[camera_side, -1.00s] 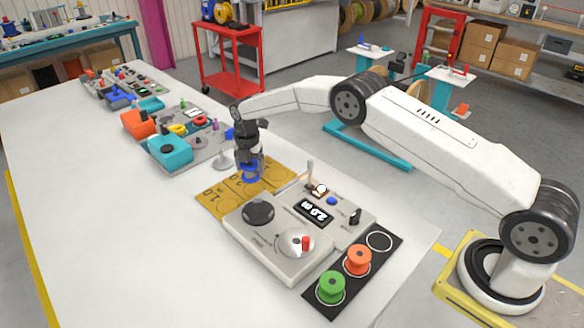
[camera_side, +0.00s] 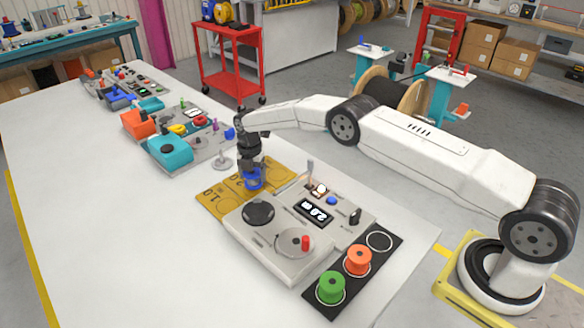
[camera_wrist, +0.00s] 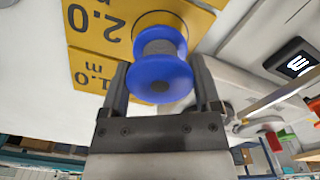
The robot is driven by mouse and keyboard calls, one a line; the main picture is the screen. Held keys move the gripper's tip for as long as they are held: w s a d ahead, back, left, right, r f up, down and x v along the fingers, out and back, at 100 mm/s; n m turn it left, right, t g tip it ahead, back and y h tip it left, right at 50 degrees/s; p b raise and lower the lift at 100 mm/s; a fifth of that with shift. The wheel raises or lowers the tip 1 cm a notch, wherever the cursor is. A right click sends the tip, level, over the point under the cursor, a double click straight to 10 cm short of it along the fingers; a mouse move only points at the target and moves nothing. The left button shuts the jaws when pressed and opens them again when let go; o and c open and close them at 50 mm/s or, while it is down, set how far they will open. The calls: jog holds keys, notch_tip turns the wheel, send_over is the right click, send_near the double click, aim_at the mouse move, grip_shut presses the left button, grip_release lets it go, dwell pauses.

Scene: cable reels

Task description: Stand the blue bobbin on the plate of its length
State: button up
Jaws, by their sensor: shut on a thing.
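The blue bobbin (camera_side: 253,179) is between the fingers of my gripper (camera_side: 252,170), which is shut on it. In the wrist view the bobbin (camera_wrist: 160,68) shows its blue flange toward me, with my gripper's fingers (camera_wrist: 163,88) on either side. It is over the ring of the yellow plate marked 2.0 m (camera_wrist: 102,35), tilted in this view. I cannot tell whether its lower flange touches the plate. The yellow plate marked 1.0 (camera_side: 213,197) lies beside it. A third yellow plate (camera_side: 281,170) lies on the other side, its marking unreadable.
The winding machine (camera_side: 268,247), with a display (camera_side: 314,211) reading 2.0, stands just in front of the plates. The table's left side is clear.

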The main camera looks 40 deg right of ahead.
jog(key=shift+f, duration=0.7)
jog(key=shift+f, duration=0.2)
jog(key=shift+f, duration=0.1)
jog(key=o, duration=1.1)
jog(key=shift+r, duration=4)
